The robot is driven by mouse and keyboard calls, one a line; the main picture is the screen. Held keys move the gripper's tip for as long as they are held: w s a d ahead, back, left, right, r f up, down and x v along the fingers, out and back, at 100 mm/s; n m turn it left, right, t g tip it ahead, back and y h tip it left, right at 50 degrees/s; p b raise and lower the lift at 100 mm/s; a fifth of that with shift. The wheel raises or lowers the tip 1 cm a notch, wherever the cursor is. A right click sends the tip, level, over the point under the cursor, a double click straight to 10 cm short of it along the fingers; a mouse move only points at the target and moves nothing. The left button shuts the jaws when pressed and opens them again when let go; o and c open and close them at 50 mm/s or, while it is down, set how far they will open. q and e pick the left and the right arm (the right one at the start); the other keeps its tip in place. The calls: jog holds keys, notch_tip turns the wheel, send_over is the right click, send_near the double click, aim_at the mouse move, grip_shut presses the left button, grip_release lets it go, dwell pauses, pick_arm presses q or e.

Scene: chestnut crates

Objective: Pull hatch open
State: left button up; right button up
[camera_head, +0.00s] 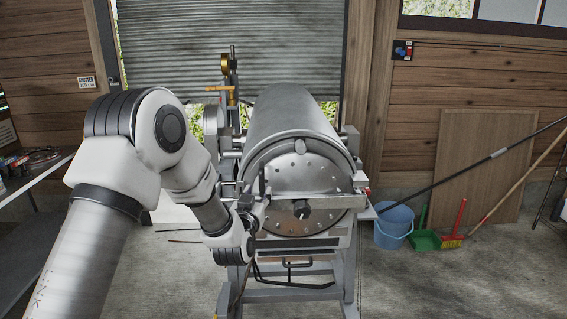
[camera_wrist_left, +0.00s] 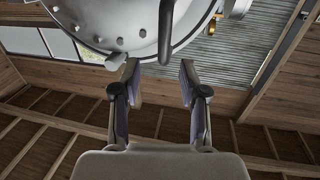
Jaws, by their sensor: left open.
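The hatch (camera_head: 318,178) is the round, bolted metal front of a large steel drum and looks closed. In the left wrist view the hatch (camera_wrist_left: 95,18) fills the top, with a dark bar-shaped handle (camera_wrist_left: 166,28) across it. My left gripper (camera_wrist_left: 158,75) is open, its two fingers spread to either side of the handle's line. The handle's near end shows just beyond the fingertips, and I see no contact. In the head view my left gripper (camera_head: 258,205) is at the left side of the hatch, partly hidden by its own wrist. My right gripper is not in view.
The drum (camera_head: 295,115) stands on a grey metal frame (camera_head: 290,295). A blue bucket (camera_head: 394,232), a green dustpan (camera_head: 424,240) and a red-handled brush (camera_head: 453,240) are at right. A workbench (camera_head: 35,175) is at far left. Concrete floor is clear at front right.

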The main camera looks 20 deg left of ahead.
aim_at(261, 179)
pick_arm(q)
jog(key=p+x, duration=0.1)
jog(key=x, duration=0.4)
jog(key=p+x, duration=0.1)
jog(key=x, duration=0.2)
jog(key=shift+s+a+r+p, duration=0.1)
jog(key=shift+a+r+p, duration=0.1)
jog(key=shift+r+p, duration=0.2)
jog(key=shift+a, duration=0.1)
grip_shut()
